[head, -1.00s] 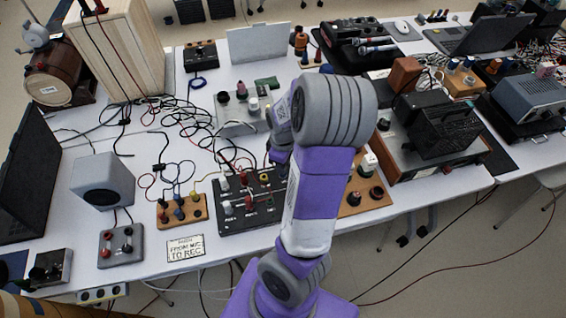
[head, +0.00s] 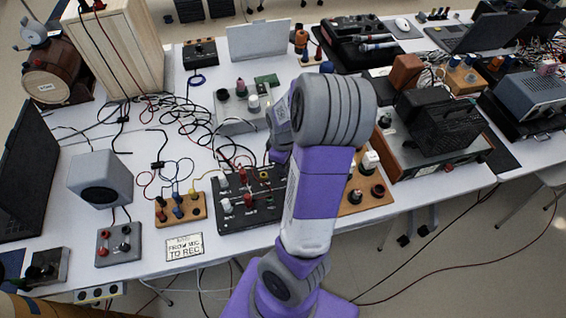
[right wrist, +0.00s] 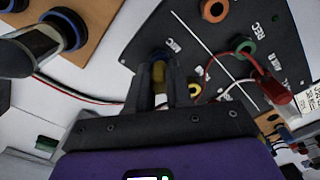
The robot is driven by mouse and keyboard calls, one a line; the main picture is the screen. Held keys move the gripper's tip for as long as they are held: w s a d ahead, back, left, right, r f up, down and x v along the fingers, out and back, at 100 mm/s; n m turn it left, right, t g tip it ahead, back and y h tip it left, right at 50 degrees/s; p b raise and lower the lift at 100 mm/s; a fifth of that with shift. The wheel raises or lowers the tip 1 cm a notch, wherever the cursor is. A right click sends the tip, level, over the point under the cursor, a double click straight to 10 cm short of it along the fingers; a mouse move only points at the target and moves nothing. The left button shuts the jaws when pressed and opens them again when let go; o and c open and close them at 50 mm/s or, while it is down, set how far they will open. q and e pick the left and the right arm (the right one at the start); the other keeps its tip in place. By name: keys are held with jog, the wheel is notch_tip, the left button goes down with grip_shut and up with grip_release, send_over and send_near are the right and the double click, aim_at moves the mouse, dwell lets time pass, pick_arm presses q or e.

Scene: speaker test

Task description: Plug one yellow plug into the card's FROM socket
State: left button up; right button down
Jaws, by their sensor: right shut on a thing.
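The card (head: 184,247) lies near the table's front edge and reads FROM MIC TO REC. The black patch panel (head: 262,212) stands right of it, partly behind my right arm. In the right wrist view my right gripper (right wrist: 160,68) is shut on a yellow plug (right wrist: 159,76). Its fingertips are at the panel beside the MIC label, where a bit of blue shows. I cannot tell whether the plug is seated. The REC socket with a green ring (right wrist: 244,46) is empty. Another yellow plug (head: 192,193) stands on the small wooden block. My left gripper is out of view.
A red plug (right wrist: 274,90) and a white plug (head: 224,181) with leads sit on the panel near the gripper. Loose cables (head: 190,125) cover the table behind it. A wooden board (head: 367,200) with dark knobs lies right of the panel. A grey speaker (head: 100,181) stands left.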

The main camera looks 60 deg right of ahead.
jog(key=shift+f, duration=0.2)
jog(key=c, duration=1)
grip_release()
jog(key=shift+o, duration=0.2)
jog(key=shift+r, duration=0.1)
jog(key=shift+r+p, duration=3.3)
jog(key=shift+r, duration=0.45)
